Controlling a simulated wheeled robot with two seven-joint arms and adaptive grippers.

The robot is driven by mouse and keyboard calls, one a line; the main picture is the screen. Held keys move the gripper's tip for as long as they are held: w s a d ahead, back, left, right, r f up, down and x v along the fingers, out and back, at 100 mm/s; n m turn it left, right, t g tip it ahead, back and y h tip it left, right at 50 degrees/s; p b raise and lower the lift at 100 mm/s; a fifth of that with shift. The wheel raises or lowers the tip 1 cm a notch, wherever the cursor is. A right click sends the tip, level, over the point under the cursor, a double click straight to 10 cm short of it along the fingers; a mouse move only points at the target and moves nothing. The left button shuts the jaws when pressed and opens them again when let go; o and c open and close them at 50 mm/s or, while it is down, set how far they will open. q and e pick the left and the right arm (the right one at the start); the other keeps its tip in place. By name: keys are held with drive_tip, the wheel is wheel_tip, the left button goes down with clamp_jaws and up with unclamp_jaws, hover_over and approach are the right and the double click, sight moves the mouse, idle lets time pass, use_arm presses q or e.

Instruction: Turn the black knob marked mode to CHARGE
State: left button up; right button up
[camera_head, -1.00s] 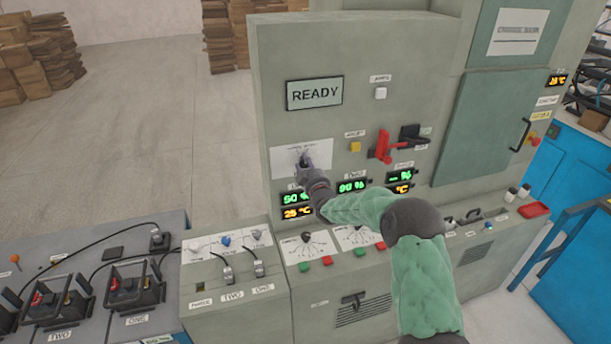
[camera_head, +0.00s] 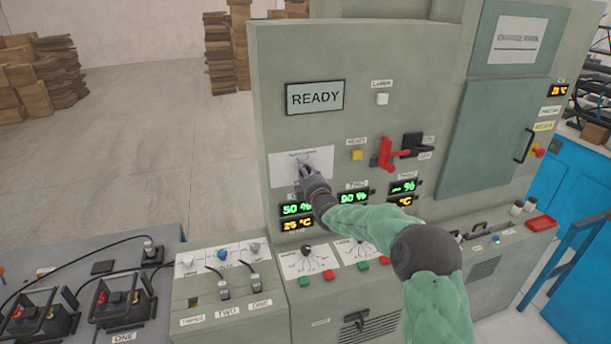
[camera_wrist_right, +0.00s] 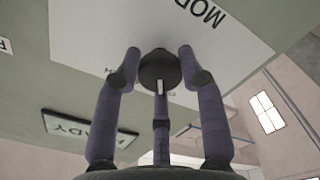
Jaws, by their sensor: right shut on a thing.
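The black mode knob (camera_wrist_right: 160,70) shows in the right wrist view, round and dark with a white pointer line. It sits on a white plate (camera_wrist_right: 90,35) whose printed "MOD..." appears upside down. My right gripper (camera_wrist_right: 160,60) has its fingers around the knob and is shut on it. In the head view my right gripper (camera_head: 304,168) is at the white plate (camera_head: 324,163) under the READY display (camera_head: 315,97); there the knob is mostly hidden by the fingers. The plate's position marks are too small or hidden to read. My left gripper is not in view.
Right of the plate are a yellow button (camera_head: 357,155) and a red lever (camera_head: 386,153). Green readouts (camera_head: 296,209) lie just below the gripper. A lower console with small knobs and cables (camera_head: 225,285) stands in front. Open floor lies to the left.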

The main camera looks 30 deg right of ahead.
drive_tip(key=shift+f, duration=0.45)
drive_tip(key=o, duration=1.1)
drive_tip(key=shift+d, duration=0.1)
drive_tip(key=shift+o, duration=0.2)
drive_tip(key=shift+r, duration=0.15)
drive_tip(key=shift+r, duration=0.1)
drive_tip(key=shift+s, duration=0.1)
drive_tip(key=v, duration=1.2)
